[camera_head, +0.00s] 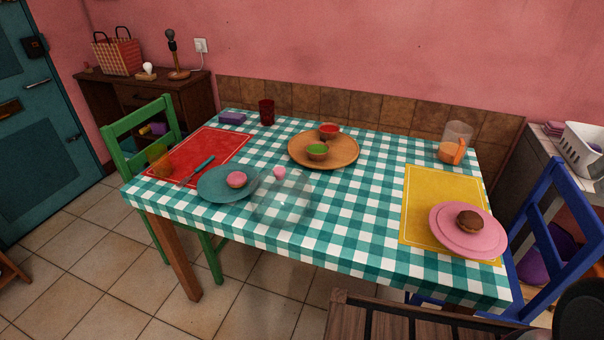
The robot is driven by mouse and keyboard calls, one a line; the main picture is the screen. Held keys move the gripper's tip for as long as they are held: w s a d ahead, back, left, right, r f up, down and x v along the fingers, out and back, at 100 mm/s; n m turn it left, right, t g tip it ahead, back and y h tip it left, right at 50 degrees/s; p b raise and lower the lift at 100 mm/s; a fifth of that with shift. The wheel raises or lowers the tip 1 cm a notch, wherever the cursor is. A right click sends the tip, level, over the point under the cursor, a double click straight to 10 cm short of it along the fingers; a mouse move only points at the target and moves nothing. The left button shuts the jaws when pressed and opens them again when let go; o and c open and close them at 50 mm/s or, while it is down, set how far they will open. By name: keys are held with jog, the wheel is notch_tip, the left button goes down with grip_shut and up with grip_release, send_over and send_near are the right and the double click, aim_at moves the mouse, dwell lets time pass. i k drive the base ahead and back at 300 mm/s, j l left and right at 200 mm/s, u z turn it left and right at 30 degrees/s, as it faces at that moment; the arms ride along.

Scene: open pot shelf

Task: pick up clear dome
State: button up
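The clear dome (283,205) stands on the checked tablecloth near the table's front edge, just right of the teal plate. It is see-through and faint, with a pink ball at its top (279,172) that looks like its knob. The cloth's checks show through it, and I see nothing under it. Its left side is close to or overlaps the teal plate (211,188) in the picture; I cannot tell if they touch. My gripper is not in view. A dark rounded shape at the lower right corner cannot be made out.
A pink-topped bun sits on the teal plate. Behind the dome is a round wooden tray (345,153) with two small bowls. A pink plate (488,243) is on the yellow mat (422,187). A brown wooden chair (400,325), a blue chair (560,210) and a green chair (125,122) surround the table.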

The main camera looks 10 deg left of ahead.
aim_at(281, 196)
jog(key=u, duration=1.1)
jog(key=i+l+z, duration=0.1)
jog(key=z, duration=1.2)
jog(key=l+u, duration=0.1)
jog(key=u, duration=1.3)
